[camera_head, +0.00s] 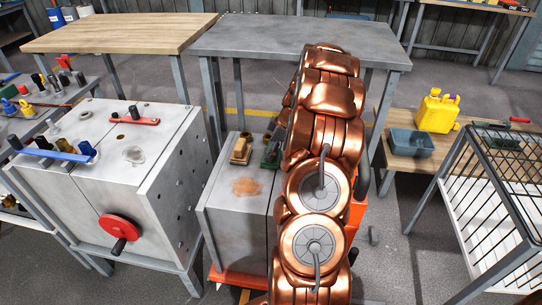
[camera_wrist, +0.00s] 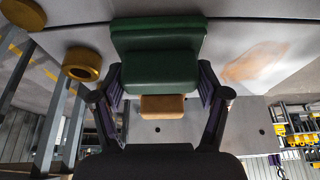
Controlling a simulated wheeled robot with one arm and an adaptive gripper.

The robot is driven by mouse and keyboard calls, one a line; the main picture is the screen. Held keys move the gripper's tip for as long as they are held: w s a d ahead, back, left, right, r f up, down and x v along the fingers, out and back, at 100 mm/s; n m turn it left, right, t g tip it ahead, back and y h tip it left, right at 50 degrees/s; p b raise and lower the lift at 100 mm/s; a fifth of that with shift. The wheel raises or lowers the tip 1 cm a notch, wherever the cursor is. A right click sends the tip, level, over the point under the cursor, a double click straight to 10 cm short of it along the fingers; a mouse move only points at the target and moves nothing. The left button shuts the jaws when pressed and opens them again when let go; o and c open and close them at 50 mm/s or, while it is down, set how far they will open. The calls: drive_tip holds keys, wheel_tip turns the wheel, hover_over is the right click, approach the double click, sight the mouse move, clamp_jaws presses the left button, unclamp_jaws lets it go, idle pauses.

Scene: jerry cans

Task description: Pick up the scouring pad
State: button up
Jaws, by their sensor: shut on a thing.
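The scouring pad (camera_wrist: 155,70) is a dark green block between the two fingers of my gripper (camera_wrist: 160,82) in the wrist view. The fingers press on its left and right sides, and my gripper is shut on it. In the head view the green pad (camera_head: 271,156) shows beside my copper arm, over the top of a grey metal box (camera_head: 230,212). My arm hides much of the gripper there. I cannot tell whether the pad touches the box top. A small tan block (camera_wrist: 162,106) shows just below the pad in the wrist view.
A tan block (camera_head: 241,149) stands on the box, left of the pad, near a rusty stain. A larger grey cabinet with a red wheel (camera_head: 120,228) is at left. A grey table (camera_head: 300,38) stands behind. A yellow jerry can (camera_head: 437,112) and grey bin (camera_head: 411,142) are at right.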

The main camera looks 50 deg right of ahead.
drive_tip(key=shift+c, duration=0.6)
wheel_tip(320, 180, up, 10)
